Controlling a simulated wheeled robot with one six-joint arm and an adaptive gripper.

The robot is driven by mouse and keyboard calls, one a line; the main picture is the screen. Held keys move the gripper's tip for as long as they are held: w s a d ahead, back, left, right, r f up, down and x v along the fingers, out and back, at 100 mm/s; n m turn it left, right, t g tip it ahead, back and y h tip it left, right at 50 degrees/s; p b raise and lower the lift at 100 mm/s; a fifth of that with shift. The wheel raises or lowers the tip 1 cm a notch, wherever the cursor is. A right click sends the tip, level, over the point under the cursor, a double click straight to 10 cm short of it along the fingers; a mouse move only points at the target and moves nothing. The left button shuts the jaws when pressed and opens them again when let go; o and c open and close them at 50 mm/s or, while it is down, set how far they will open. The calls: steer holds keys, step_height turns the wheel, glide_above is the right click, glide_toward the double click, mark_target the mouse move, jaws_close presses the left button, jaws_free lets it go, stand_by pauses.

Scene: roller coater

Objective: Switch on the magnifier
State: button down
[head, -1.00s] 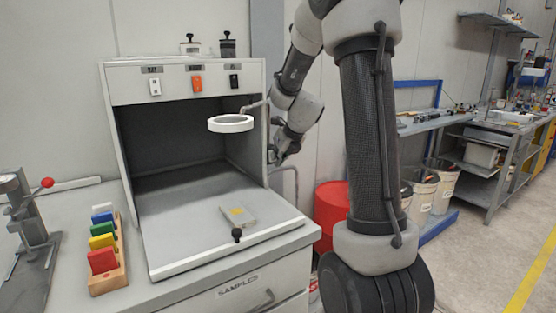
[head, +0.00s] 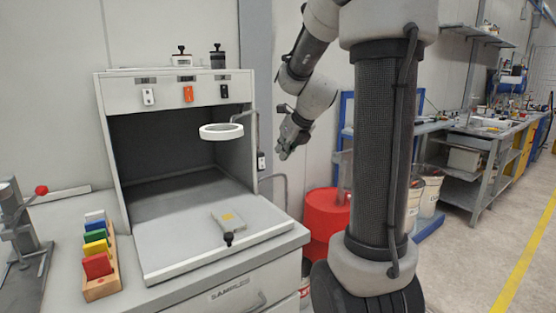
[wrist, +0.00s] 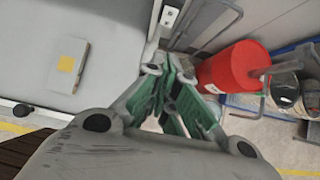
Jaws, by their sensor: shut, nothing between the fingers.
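The magnifier (head: 221,132) is a white ring on a thin bent arm, in front of the dark opening of the grey cabinet (head: 190,262). A small light-and-dark switch (head: 261,161) sits on the cabinet's outer right side. It also seems to show in the wrist view (wrist: 169,16), beyond the fingers. The front panel has a white switch (head: 148,97), an orange switch (head: 188,94) and a black switch (head: 224,91). My gripper (head: 284,154) is shut and empty, just right of the side switch and apart from it. Its green-padded fingers show in the wrist view (wrist: 168,88).
A flat box with a yellow label (head: 227,219) lies on the cabinet floor. A red drum (head: 326,215) stands right of the cabinet, below my arm. A bent metal rail (head: 285,188) is beside the cabinet. A wooden rack of coloured blocks (head: 101,283) stands left.

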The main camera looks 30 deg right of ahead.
mark_target(262, 163)
steer(key=shift+s+r, duration=0.35)
steer(key=shift+r, duration=0.1)
steer(key=shift+s+f, duration=0.25)
steer(key=shift+f, duration=0.35)
steer(key=w+r+x, duration=0.1)
steer(key=w+x, duration=0.1)
steer(key=x, duration=1)
steer(key=shift+w, duration=0.4)
